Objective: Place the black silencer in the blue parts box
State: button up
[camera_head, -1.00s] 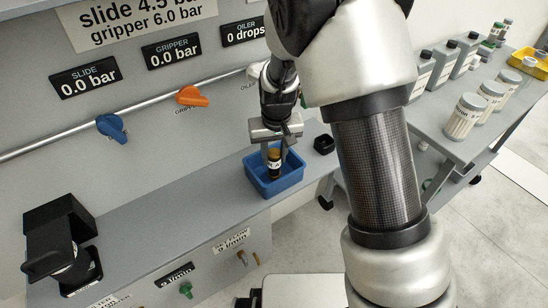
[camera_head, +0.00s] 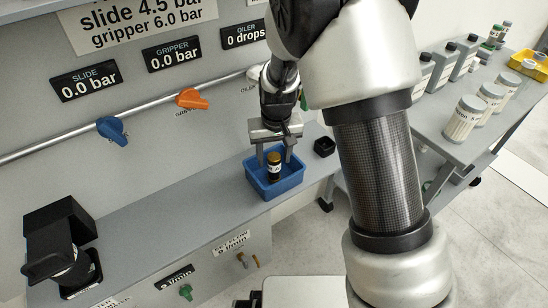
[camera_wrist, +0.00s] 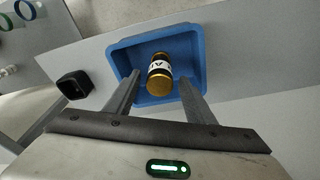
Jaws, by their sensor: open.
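In the wrist view my gripper (camera_wrist: 157,88) shows clear gaps between both fingers and the silencer.
A small black open holder (camera_head: 324,146) sits on the ledge right of the box. A black device (camera_head: 62,245) stands at the ledge's left end. Blue (camera_head: 112,130) and orange (camera_head: 192,98) valve handles project from the panel. A side table with bottles (camera_head: 465,116) is at right.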

notch_tip(320, 180, up, 11)
jog(key=s+p, duration=0.2)
jog(key=s+d+r+m+t, duration=0.1)
jog(key=s+d+r, duration=0.3)
jog(key=r, duration=0.2)
jog(key=s+d+r+t, duration=0.1)
jog(key=s+d+r, duration=0.3)
jog(key=s+r, duration=0.15)
jog(key=s+d+r+t, duration=0.1)
jog(key=s+d+r, duration=0.1)
jog(key=s, duration=0.4)
jog(key=s+d+r+m, duration=0.1)
jog(key=s+d+r, duration=0.1)
jog(key=s+d, duration=0.2)
jog(key=shift+s+d+r+t, duration=0.2)
jog(key=shift+s+r+t, duration=0.2)
jog(key=shift+s, duration=0.45)
jog(key=shift+c, duration=0.2)
jog(key=c, duration=0.3)
jog(key=shift+a, duration=0.15)
jog(key=shift+c, duration=0.6)
